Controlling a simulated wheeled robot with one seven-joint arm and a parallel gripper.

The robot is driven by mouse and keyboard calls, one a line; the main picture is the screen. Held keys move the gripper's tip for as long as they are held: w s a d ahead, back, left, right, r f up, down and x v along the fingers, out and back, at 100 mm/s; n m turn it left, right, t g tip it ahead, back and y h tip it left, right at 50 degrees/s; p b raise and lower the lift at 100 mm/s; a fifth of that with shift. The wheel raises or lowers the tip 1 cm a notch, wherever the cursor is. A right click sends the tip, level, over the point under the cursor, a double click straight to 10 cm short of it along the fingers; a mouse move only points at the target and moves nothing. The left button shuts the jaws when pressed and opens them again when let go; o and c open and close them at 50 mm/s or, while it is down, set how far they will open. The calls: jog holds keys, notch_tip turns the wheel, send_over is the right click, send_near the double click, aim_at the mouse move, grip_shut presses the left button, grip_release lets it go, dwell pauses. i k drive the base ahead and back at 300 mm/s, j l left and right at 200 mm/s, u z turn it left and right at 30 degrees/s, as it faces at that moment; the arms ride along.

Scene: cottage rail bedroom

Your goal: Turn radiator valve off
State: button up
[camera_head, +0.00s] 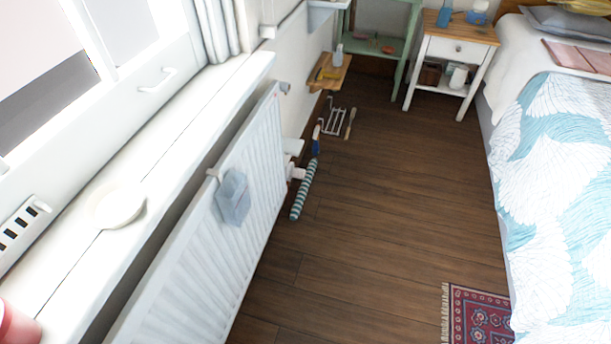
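A white ribbed radiator (225,225) stands along the left wall below the window sill. At its far lower end, close to the floor, are two small white parts: a blocky one (293,146) and a rounded one (296,173) just below it. One of them looks like the radiator valve, but they are too small to tell which, or how the knob is turned. A small grey cap (285,87) shows at the radiator's far top corner. My gripper is not in view.
A blue-grey container (233,198) hangs on the radiator front. A green-white striped roll (304,190) lies on the floor beside the white parts. A white wire rack (333,119) and a brush (350,124) are beyond. Open wooden floor (390,200) lies between radiator and bed (560,190).

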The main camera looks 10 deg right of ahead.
aim_at(300, 173)
jog(key=i+z, duration=0.15)
jog(key=i, duration=0.8)
jog(key=i+z, duration=0.2)
jog(key=i, duration=0.7)
